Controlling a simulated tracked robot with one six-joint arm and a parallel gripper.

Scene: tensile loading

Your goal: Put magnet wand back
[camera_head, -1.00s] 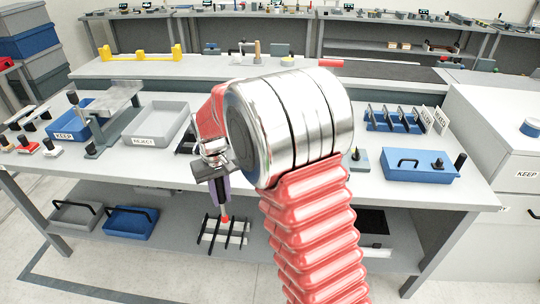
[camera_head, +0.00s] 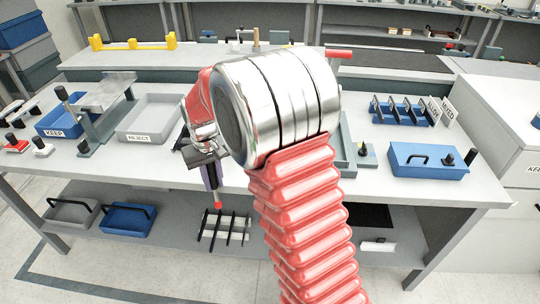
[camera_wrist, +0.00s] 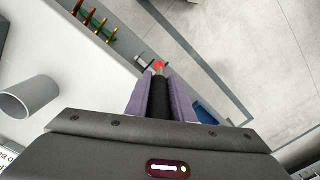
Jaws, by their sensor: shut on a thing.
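My gripper (camera_head: 211,180) is shut on the magnet wand, which points down in front of the workbench's front edge in the head view. The wand's red tip (camera_head: 218,205) shows below the jaws. In the wrist view the wand (camera_wrist: 160,97) has a black handle between the two purple fingers, a short silver shaft and a red end. My arm hides part of the bench behind the gripper. I cannot tell which spot on the bench is the wand's holder.
The workbench (camera_head: 100,170) carries a blue KEEP tray (camera_head: 62,124), a grey REJECT tray (camera_head: 143,122), a blue slotted rack (camera_head: 402,112) and a blue box (camera_head: 425,163). A barred rack (camera_head: 224,230) lies on the lower shelf. A grey cup (camera_wrist: 30,98) shows in the wrist view.

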